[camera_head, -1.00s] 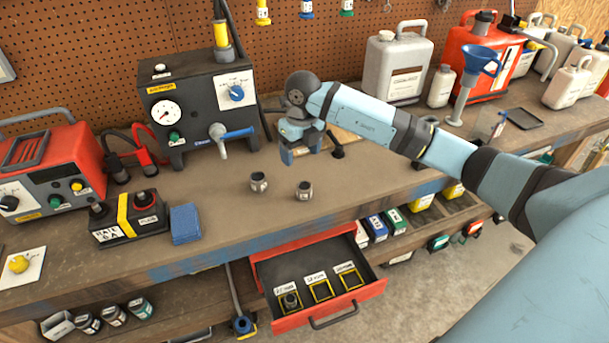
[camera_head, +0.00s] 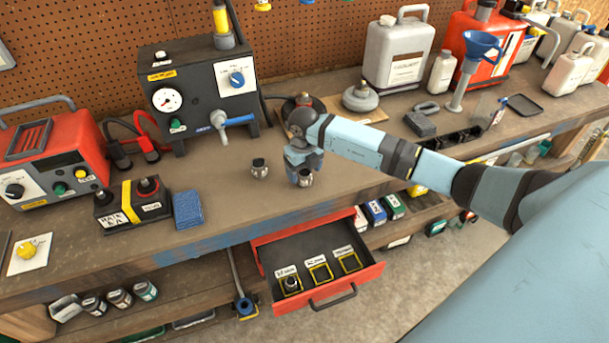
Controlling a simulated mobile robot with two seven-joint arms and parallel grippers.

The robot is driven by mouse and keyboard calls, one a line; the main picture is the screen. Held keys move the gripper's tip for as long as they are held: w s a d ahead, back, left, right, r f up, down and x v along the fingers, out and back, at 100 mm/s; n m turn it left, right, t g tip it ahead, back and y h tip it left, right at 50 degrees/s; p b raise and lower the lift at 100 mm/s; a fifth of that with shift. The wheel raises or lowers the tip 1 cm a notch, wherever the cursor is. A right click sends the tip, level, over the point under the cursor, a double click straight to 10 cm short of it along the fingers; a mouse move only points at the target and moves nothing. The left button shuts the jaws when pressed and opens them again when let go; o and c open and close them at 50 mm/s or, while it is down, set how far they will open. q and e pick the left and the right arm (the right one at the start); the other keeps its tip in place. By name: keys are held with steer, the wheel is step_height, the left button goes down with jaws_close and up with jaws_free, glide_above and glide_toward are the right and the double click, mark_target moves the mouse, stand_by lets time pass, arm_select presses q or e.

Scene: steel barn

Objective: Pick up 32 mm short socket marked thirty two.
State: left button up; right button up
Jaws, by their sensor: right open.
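Two short metal sockets stand on the bench top. The left socket (camera_head: 259,168) stands clear of the arm. The right socket (camera_head: 305,178) is directly below my right gripper (camera_head: 303,170), which is open with its fingers pointing down at the socket's top. The markings on both are too small to read, so I cannot tell which is the thirty-two. A third socket (camera_head: 291,284) sits in the left yellow-framed slot of the open red drawer (camera_head: 362,279). The other two framed slots look empty. My left gripper is out of view.
A black tester box (camera_head: 203,93) stands behind the sockets. A blue sponge-like block (camera_head: 187,209) and a black battery (camera_head: 133,206) lie to the left. Jugs and a grey weight (camera_head: 360,97) are at the back right. The bench front between sockets and drawer is clear.

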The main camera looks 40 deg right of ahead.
steer(key=shift+f, duration=0.4)
steer(key=c, duration=1.1)
steer(key=shift+r, duration=0.1)
